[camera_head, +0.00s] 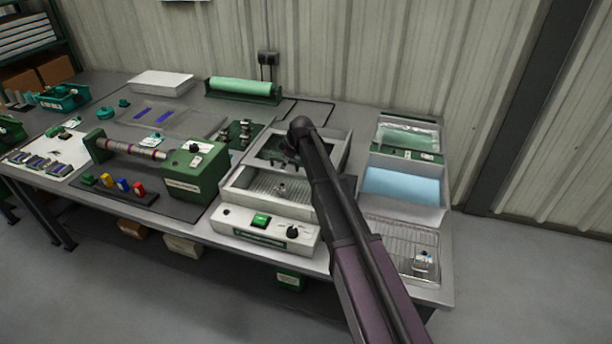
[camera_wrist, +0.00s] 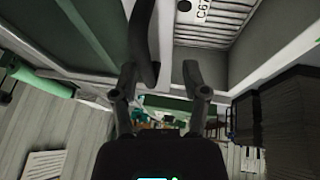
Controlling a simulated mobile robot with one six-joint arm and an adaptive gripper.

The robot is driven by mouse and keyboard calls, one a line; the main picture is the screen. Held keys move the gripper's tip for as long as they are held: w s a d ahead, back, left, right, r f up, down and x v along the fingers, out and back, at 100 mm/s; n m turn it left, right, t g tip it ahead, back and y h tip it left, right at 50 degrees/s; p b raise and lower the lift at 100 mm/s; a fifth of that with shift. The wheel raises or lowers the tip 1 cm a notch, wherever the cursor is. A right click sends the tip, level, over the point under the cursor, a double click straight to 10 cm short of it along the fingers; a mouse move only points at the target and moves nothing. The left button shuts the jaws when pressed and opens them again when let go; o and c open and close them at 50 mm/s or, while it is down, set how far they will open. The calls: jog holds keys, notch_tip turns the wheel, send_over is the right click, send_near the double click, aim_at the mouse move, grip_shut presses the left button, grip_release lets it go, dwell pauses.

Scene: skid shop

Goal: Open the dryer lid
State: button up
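The dryer (camera_head: 262,232) is a pale grey box with a green button and a black knob on its front panel. Its lid (camera_head: 341,146), a pale frame around a dark window, stands raised at the back. The chamber shows a wire rack (camera_head: 255,182) with a small part on it; the rack also shows in the wrist view (camera_wrist: 222,22). My gripper (camera_head: 300,135) is at the lid's upper area, partly hidden by my arm. In the wrist view my gripper's fingers (camera_wrist: 160,85) are apart, with a dark curved bar (camera_wrist: 143,40), perhaps the lid handle, close to the left finger. Contact is unclear.
Right of the dryer are a blue-lined tray (camera_head: 402,186) and a wire rack with a small part (camera_head: 423,260). A green machine with a roller (camera_head: 190,170) stands left. A green roll (camera_head: 243,87) lies behind, near the wall.

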jog(key=s+a, duration=0.1)
jog(key=s, duration=0.3)
jog(key=s+a+r+p, duration=0.1)
jog(key=s, duration=0.3)
jog(key=s+a, duration=0.2)
jog(key=s, duration=0.2)
jog(key=shift+s+r, duration=0.2)
jog(key=p+v, duration=1.2)
jog(key=v, duration=0.1)
jog(key=s+d+f+m+g+h+b, duration=0.1)
jog(key=s+d+f+m, duration=0.1)
jog(key=d, duration=0.4)
jog(key=shift+s+d+f+m+b, duration=0.25)
jog(key=shift+s+f+m+b, duration=0.15)
jog(key=shift+s+m, duration=0.7)
jog(key=shift+s, duration=0.2)
